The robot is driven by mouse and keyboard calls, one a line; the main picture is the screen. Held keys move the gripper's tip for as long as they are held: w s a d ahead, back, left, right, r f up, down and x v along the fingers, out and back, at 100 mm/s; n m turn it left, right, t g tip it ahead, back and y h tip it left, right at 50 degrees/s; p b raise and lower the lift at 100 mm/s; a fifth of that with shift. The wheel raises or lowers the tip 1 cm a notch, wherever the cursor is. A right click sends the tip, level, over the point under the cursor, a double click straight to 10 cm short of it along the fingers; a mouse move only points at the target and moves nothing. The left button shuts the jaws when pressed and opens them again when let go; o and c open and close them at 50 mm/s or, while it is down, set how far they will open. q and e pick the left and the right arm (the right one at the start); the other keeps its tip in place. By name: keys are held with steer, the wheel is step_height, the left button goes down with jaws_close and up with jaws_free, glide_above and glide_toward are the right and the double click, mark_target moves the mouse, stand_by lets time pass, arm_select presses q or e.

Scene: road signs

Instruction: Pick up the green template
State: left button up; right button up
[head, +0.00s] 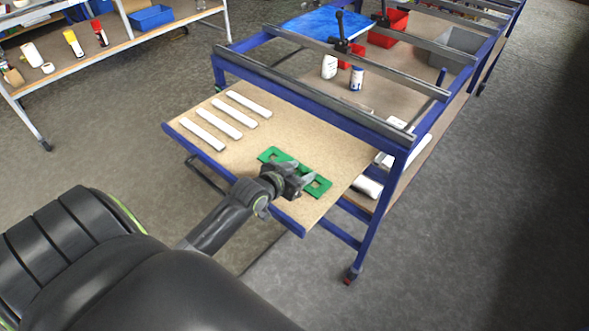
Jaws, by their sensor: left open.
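The green template (318,188) is a flat green plate with cut-out openings. It lies on the brown board (190,122) of the blue-framed table, near the board's right front edge. My left gripper (304,174) is open over the middle of the template and hides part of it. Whether the fingers touch the template cannot be told. My right gripper is not in view.
Several white strips (201,134) lie on the board, left of the template. The blue frame (372,215) and its grey rail (315,92) stand just behind. A red bin (388,30) and a white bottle (329,66) are farther back. A shelf with bottles stands at upper left.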

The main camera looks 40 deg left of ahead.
arm_select(q)
steer(key=shift+w+f, duration=0.1)
steer(key=shift+w, duration=0.2)
jaws_close()
